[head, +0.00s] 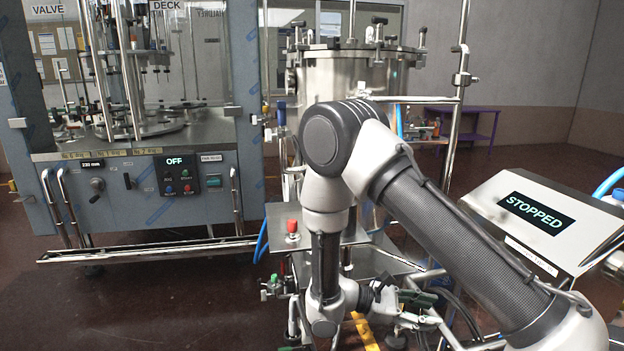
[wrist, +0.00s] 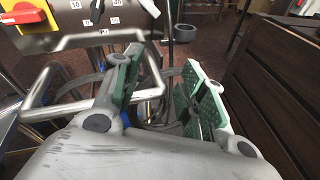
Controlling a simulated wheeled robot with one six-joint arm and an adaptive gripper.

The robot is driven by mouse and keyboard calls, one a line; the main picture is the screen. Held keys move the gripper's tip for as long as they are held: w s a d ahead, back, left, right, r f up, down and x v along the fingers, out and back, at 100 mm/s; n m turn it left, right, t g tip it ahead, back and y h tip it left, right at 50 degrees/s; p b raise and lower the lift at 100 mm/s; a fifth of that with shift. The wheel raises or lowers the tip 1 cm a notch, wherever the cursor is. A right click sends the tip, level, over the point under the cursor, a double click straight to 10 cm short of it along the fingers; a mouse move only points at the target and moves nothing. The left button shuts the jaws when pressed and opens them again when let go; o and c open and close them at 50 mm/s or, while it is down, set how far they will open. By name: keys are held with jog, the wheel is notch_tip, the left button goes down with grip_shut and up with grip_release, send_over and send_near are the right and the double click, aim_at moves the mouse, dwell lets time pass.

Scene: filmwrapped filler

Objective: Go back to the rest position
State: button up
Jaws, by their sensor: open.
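My gripper (wrist: 163,82) is open in the wrist view. Its two grey fingers with green pads stand apart, and no object shows between them. Steel tubes (wrist: 72,95) lie behind and to the left of the fingers; I cannot tell whether they touch. In the head view my arm bends down in front of a steel tank (head: 345,85), and the wrist is low at the bottom centre.
A filling machine (head: 140,190) showing OFF stands at the left. A display box (head: 540,222) reading STOPPED is at the right. In the wrist view, a dial panel (wrist: 110,22) is at upper left and a dark slatted box (wrist: 280,80) close on the right.

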jog(key=s+d+r+m+t+y, duration=0.2)
jog(key=s+d+r+m+y, duration=0.1)
jog(key=r, duration=0.6)
jog(key=s+d+r+m+t+y, duration=0.2)
jog(key=s+r+m+y, duration=0.4)
jog(key=r, duration=0.4)
jog(key=s+d+r+m+t+y, duration=0.1)
jog(key=s+d+r+m+y, duration=0.4)
jog(key=r, duration=0.4)
jog(key=shift+s+r+t+y, duration=0.35)
jog(key=shift+r+t+y, duration=0.05)
jog(key=shift+y, duration=0.4)
jog(key=shift+o, duration=0.2)
